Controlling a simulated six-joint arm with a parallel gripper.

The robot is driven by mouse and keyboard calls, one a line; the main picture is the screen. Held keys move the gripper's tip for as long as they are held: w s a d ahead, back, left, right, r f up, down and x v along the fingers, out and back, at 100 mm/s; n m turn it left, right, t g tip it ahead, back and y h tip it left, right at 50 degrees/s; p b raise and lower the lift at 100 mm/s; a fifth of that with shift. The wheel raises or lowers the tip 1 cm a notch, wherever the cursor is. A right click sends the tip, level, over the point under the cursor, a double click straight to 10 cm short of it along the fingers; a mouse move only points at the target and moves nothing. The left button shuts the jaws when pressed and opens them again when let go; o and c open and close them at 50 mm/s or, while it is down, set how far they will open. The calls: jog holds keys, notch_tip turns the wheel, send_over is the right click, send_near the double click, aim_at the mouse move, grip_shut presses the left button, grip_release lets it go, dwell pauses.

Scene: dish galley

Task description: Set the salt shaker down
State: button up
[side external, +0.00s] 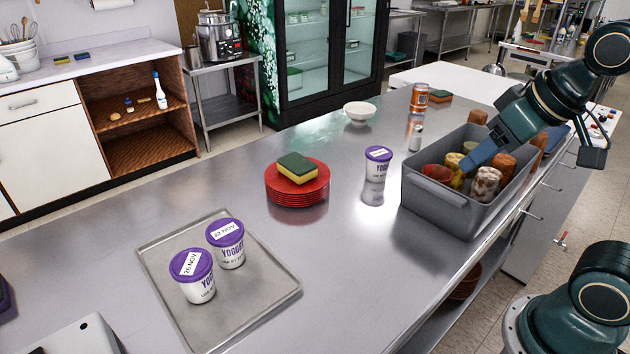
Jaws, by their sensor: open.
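A small pale shaker with a greyish top (416,138) stands upright on the steel counter (330,235), just behind the grey bin (440,205); it looks like the salt shaker. My gripper (466,168) reaches down from the right into the bin, among the cups and jars there. Its blue fingers are open, but they are partly hidden, and I cannot see clearly what lies between them. The shaker is apart from my gripper, to its left and farther back.
The bin holds a red cup (437,173), a patterned cup (486,183) and several others. A yogurt tub (377,165), red plates with a sponge (297,186), a white bowl (360,112) and an orange can (419,96) stand nearby. A tray (270,297) holds two tubs.

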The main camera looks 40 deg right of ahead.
jog(key=shift+n+g+y, duration=0.3)
jog(key=shift+n, duration=0.3)
jog(key=shift+s+a+f, duration=0.2)
jog(key=shift+s+a, duration=0.05)
jog(key=shift+s, duration=0.4)
jog(key=shift+s+a+f, duration=0.2)
jog(key=shift+s, duration=0.4)
jog(key=shift+s+a+f, duration=0.2)
jog(key=shift+s+a, duration=0.05)
jog(key=shift+s, duration=0.4)
